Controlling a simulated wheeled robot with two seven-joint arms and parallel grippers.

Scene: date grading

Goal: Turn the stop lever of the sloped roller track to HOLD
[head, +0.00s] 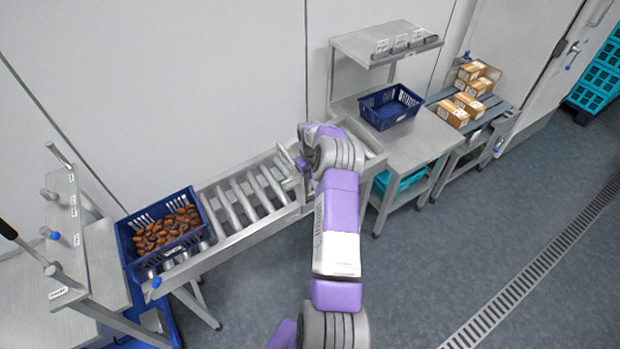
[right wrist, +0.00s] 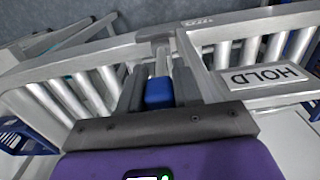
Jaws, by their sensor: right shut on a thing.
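The sloped roller track (head: 252,231) runs along the wall in the head view, with bare rollers up to my right gripper (head: 301,164). In the right wrist view my right gripper (right wrist: 158,92) is shut on the blue grip of the stop lever (right wrist: 158,93), with a grey finger on each side. The lever's grey bar runs from the grip toward the track rail. A white HOLD plate (right wrist: 265,77) sits to the right of the lever, apart from it. In the head view my arm hides the lever. My left gripper is not in view.
A blue crate of dates (head: 127,250) stands at the left end of the track. An empty blue crate (head: 388,117) is on the bench to the right. Cartons (head: 469,104) sit on another stand at far right. The floor in front is clear.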

